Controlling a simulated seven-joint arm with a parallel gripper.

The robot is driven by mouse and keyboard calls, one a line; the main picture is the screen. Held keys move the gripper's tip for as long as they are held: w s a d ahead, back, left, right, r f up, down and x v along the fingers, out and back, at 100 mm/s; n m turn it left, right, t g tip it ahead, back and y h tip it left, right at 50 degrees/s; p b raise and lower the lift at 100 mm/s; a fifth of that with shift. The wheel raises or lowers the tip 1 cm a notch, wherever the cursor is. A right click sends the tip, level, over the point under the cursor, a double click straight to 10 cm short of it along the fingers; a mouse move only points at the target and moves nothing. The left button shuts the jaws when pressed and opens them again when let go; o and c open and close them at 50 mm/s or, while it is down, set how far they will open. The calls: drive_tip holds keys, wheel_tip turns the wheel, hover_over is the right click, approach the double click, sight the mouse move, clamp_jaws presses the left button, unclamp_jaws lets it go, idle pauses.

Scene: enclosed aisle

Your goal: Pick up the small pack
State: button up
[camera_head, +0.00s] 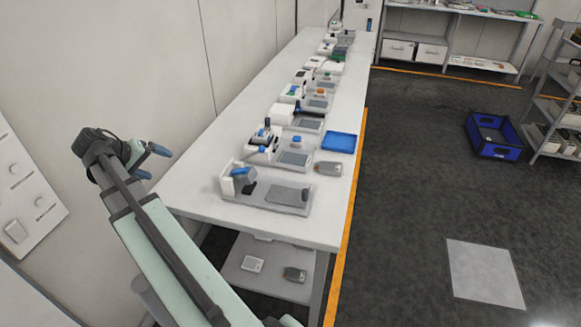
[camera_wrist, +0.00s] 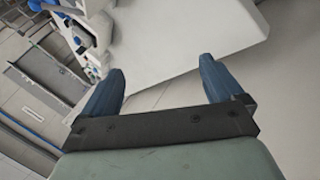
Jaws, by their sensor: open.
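My gripper (camera_head: 153,163) is open and empty, left of the long white table's (camera_head: 205,200) near end. In the wrist view, my gripper's (camera_wrist: 162,68) two blue fingers stand wide apart with nothing between them. Several small items could be the small pack, and I cannot tell which it is. A small grey pack-like item (camera_head: 328,168) lies on the table near its right edge. A light pack-like item (camera_head: 252,264) and a darker grey one (camera_head: 295,274) lie on the shelf below. My gripper is apart from all of them.
White trays with devices, the nearest a tray (camera_head: 288,195), line the table. A blue tray (camera_head: 339,142) lies at its right edge. A blue crate (camera_head: 493,137) stands on the floor by shelving. A wall panel (camera_head: 25,190) is at left. The aisle floor right of the table is mostly open.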

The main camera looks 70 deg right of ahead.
drive_tip(key=s+d+r+n+g, duration=0.1)
drive_tip(key=s+d+r, duration=0.2)
drive_tip(key=s+d, duration=0.35)
drive_tip(key=s+d+r+y, duration=0.1)
drive_tip(key=s+d+r, duration=0.25)
drive_tip(key=d, duration=0.55)
drive_tip(key=s+d+r+n+g, duration=0.1)
drive_tip(key=s+d+r, duration=0.35)
drive_tip(key=d, duration=0.25)
drive_tip(key=s+d+r+n, duration=0.1)
drive_tip(key=s+d+r, duration=0.2)
drive_tip(key=s+d, duration=0.35)
drive_tip(key=s+d+r+g, duration=0.1)
drive_tip(key=s+d+r, duration=0.2)
drive_tip(key=s, duration=0.6)
drive_tip(key=s+d+r+n, duration=0.1)
drive_tip(key=s+d+r, duration=0.35)
drive_tip(key=s, duration=0.35)
drive_tip(key=n+t+y, duration=0.4)
drive_tip(key=n+y, duration=0.1)
drive_tip(key=y, duration=0.2)
approach(331, 166)
drive_tip(key=shift+w+f, duration=0.2)
drive_tip(key=shift+f, duration=1)
drive_tip(key=shift+s+f, duration=0.25)
drive_tip(key=shift+f, duration=0.75)
drive_tip(key=shift+s+f, duration=0.3)
drive_tip(key=shift+f, duration=0.7)
drive_tip(key=shift+s+f, duration=0.25)
drive_tip(key=shift+f, duration=0.75)
